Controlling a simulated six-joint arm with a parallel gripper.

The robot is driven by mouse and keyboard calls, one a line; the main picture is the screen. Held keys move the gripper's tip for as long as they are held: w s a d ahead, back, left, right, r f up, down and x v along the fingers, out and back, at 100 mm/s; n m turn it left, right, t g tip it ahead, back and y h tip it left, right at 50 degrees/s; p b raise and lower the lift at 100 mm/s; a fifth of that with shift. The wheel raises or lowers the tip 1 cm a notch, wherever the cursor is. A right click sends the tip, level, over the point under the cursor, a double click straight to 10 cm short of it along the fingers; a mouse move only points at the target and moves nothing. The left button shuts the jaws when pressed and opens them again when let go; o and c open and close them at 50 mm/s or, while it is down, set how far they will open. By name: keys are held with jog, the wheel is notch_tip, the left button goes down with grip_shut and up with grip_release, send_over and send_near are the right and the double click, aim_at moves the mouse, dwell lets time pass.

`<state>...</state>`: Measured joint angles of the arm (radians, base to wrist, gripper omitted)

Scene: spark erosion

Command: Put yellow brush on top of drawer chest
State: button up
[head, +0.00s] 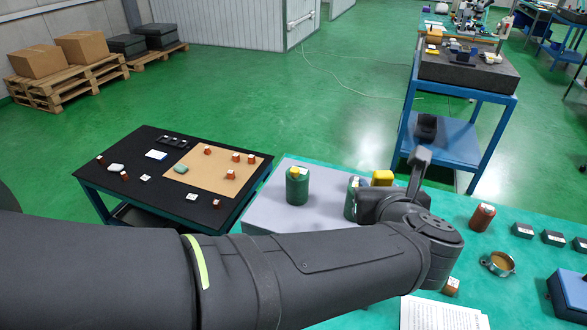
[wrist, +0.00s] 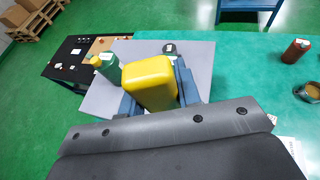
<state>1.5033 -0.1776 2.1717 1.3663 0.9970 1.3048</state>
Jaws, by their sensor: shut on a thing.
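The yellow thing (head: 382,177), which I take to be the yellow brush, shows behind my wrist in the head view. In the wrist view it is a rounded yellow block (wrist: 149,82) between the two blue-grey fingers of my gripper (wrist: 158,88). My gripper (head: 376,196) is shut on it, above the grey flat surface (head: 265,216). That surface also shows in the wrist view (wrist: 204,56). I cannot tell whether it is the top of the drawer chest; no drawer fronts show. The brush's underside and any bristles are hidden.
A green bottle (head: 297,187) with a yellow cap stands on the grey surface; another (head: 351,199) is partly hidden by my wrist. On the teal table (head: 400,283) to the right are a red-brown bottle (head: 482,217), a round metal cup (head: 498,263) and papers (head: 440,314).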

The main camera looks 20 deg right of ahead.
jog(key=a, duration=0.2)
send_over(315, 218)
notch_tip(315, 218, down, 7)
jog(key=shift+r, duration=0.1)
jog(key=shift+f, duration=2.1)
jog(key=shift+f, duration=0.15)
jog(key=o, duration=1)
jog(key=shift+c, duration=0.2)
